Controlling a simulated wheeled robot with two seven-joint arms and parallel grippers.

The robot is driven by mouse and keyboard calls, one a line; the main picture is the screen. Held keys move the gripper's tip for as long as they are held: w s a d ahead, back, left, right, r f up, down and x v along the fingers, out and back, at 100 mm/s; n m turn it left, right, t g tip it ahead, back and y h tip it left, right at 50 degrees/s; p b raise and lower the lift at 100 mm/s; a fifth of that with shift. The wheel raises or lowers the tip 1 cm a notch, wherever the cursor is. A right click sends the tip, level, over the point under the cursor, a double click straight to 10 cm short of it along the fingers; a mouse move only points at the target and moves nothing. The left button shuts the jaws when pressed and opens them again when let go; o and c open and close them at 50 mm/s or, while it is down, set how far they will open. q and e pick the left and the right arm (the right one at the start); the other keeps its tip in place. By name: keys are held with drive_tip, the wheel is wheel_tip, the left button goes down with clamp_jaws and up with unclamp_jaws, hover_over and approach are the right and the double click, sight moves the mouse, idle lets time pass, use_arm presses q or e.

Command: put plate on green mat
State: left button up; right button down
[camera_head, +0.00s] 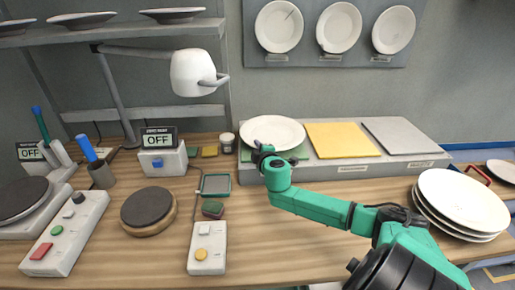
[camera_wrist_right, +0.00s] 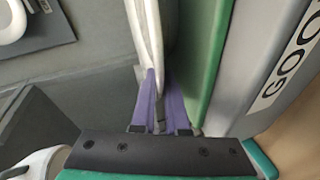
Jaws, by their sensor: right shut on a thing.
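A white plate (camera_head: 273,132) is over the green mat (camera_head: 299,153) at the left end of the grey raised board. It lies nearly flat and covers most of the mat. My right gripper (camera_head: 262,153) is at the plate's front left edge and shut on its rim. In the right wrist view, the purple fingers (camera_wrist_right: 158,92) pinch the plate (camera_wrist_right: 149,40), with the green mat (camera_wrist_right: 207,60) close alongside. I cannot tell whether the plate touches the mat. My left gripper is not in view.
A yellow mat (camera_head: 342,140) and a grey mat (camera_head: 405,136) lie right of the green one. A stack of plates (camera_head: 462,200) stands at the right. A small cup (camera_head: 227,142), a lamp (camera_head: 195,73) and control boxes (camera_head: 207,248) are on the left.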

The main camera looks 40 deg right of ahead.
drive_tip(key=c, duration=1.2)
unclamp_jaws()
drive_tip(key=shift+s, duration=0.1)
drive_tip(key=v, duration=1.2)
drive_tip(key=shift+p, duration=0.3)
